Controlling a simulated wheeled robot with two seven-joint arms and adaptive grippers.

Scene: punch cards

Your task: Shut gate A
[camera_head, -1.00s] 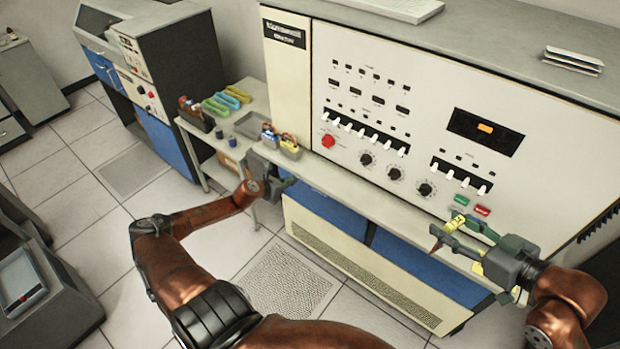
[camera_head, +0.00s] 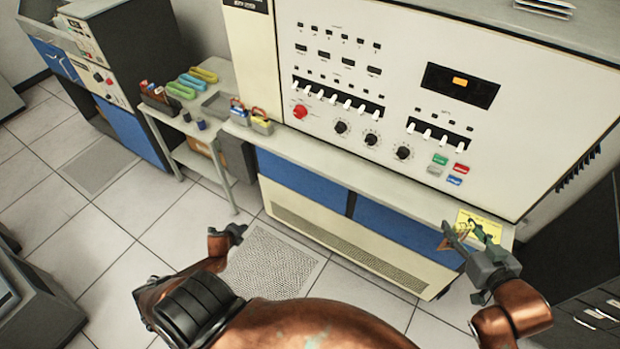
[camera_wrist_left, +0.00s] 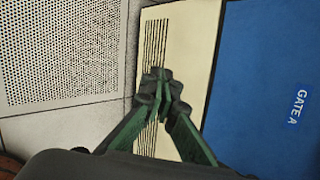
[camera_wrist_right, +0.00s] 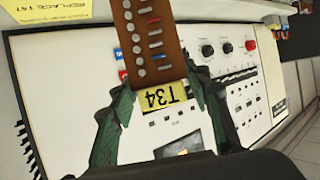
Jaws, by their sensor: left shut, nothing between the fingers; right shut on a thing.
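A blue panel with the label GATE A (camera_wrist_left: 300,105) fills the right of the left wrist view. In the head view, the left blue panel (camera_head: 300,187) sits under the counter and looks about flush; I cannot read a label there. My left gripper (camera_head: 238,231) is shut and empty, low in front of the cabinet's left end. Its fingertips (camera_wrist_left: 161,90) show over the beige slotted panel (camera_wrist_left: 185,40), left of the blue one. My right gripper (camera_head: 458,236) is shut on a brown card (camera_wrist_right: 150,45) with a yellow T34 tag, near the counter's right end.
A yellow note (camera_wrist_right: 45,10) reading REPLACE T47 lies on the counter (camera_head: 330,170). A dark grey panel (camera_head: 238,158) stands at the counter's left end. A side table (camera_head: 190,152) with trays is further left. The floor in front is clear around a perforated tile (camera_head: 270,265).

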